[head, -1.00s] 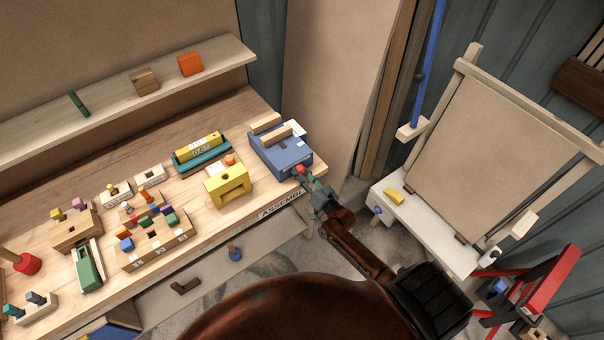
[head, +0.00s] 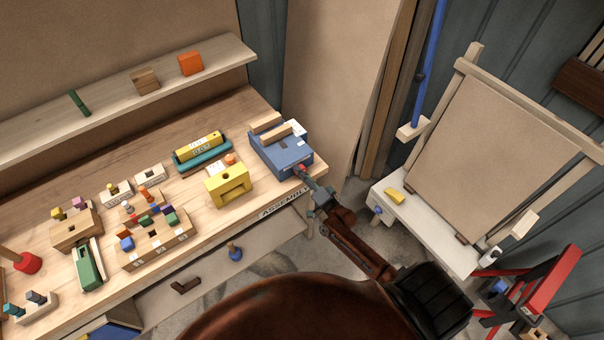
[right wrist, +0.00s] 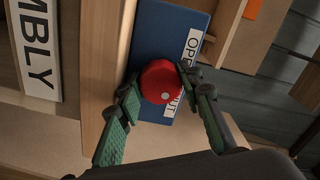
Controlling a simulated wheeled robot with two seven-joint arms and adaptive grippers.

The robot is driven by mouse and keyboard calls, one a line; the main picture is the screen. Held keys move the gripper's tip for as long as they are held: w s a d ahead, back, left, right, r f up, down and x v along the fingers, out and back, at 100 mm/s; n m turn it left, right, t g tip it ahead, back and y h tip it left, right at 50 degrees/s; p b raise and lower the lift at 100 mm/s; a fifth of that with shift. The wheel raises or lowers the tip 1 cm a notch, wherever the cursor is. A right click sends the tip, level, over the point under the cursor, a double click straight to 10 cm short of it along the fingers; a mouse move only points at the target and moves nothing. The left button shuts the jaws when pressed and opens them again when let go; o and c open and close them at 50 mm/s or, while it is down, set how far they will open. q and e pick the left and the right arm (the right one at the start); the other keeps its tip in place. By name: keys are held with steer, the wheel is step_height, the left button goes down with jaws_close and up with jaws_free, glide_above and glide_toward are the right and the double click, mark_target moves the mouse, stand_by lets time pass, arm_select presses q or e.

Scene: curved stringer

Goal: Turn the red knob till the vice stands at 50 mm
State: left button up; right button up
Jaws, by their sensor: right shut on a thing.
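The blue vice (head: 284,154) stands at the right end of the workbench, with two light wooden jaws (head: 267,124) on top. Its red knob (head: 302,170) is on the front face; in the right wrist view the round knob (right wrist: 161,82) carries a white dot at its lower part. A white label (right wrist: 190,48) beside it is partly hidden by the knob and a finger. My right gripper (head: 309,178) is shut on the knob; in the right wrist view its green-padded fingers (right wrist: 158,88) lie on either side of it. I cannot read the vice's opening. My left gripper is not in view.
A yellow block with an opening (head: 228,186) stands left of the vice, near a teal holder (head: 203,160) with a yellow bar. Several small blocks and trays fill the bench's left part. The bench's front edge (head: 285,207) lies close to my right arm.

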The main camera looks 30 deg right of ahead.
steer(key=o, duration=1.1)
steer(key=shift+f, duration=0.1)
steer(key=shift+s, duration=0.55)
steer(key=shift+s+d+r, duration=0.1)
steer(key=shift+s+d, duration=0.05)
steer(key=shift+s, duration=1.55)
steer(key=shift+s+d+r, duration=0.1)
steer(key=shift+s+d, duration=0.05)
steer(key=shift+s, duration=1.55)
